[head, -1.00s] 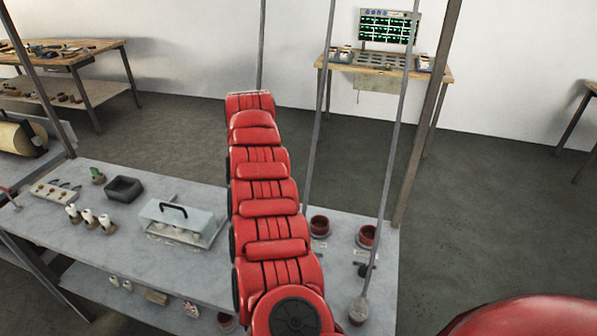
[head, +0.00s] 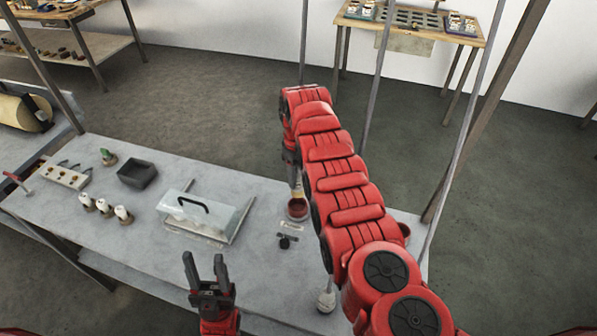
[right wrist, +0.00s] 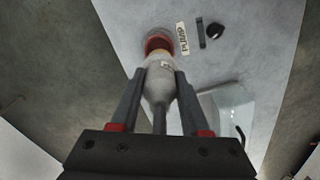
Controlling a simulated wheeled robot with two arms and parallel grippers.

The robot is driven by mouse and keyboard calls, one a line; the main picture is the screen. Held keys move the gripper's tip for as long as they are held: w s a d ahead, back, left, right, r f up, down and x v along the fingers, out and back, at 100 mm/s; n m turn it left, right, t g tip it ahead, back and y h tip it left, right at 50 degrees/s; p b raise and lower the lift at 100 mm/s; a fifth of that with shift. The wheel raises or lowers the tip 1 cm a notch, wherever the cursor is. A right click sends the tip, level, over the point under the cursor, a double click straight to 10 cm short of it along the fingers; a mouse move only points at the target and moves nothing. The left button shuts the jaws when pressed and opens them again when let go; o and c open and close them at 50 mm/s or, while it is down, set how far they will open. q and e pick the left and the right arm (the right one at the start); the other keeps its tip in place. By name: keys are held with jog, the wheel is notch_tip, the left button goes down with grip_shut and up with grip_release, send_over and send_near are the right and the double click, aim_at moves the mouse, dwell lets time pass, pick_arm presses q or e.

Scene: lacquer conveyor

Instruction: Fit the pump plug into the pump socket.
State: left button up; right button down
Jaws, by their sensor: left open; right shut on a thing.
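My right gripper (right wrist: 158,98) is shut on a grey plug (right wrist: 157,78), which has a cable and a pale brown collar. The plug's front end is at the mouth of the red-lined round pump socket (right wrist: 158,42), beside a label reading PUMP (right wrist: 183,39). I cannot tell how deep it sits. In the head view the right gripper (head: 292,165) is above the pump socket (head: 298,210), partly hidden by its own arm. My left gripper (head: 206,268) is open and empty over the table's front part.
On the grey table (head: 150,235) are a clear cover with a black handle (head: 200,215), a dark tray (head: 137,174) and several white-topped items (head: 104,208). Another grey plug (head: 326,300) is at the front. A second red socket (head: 405,229) is mostly hidden by my arm. Upright posts frame the table.

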aim_at(298, 194)
jog(key=shift+w+f, duration=0.1)
jog(key=shift+w, duration=0.1)
jog(key=shift+s+r, duration=0.1)
jog(key=shift+r, duration=0.1)
jog(key=shift+f+b, duration=1.45)
jog(key=shift+f, duration=1.2)
jog(key=shift+f+b, duration=1.75)
jog(key=shift+f, duration=0.2)
jog(key=shift+c, duration=1.6)
grip_release()
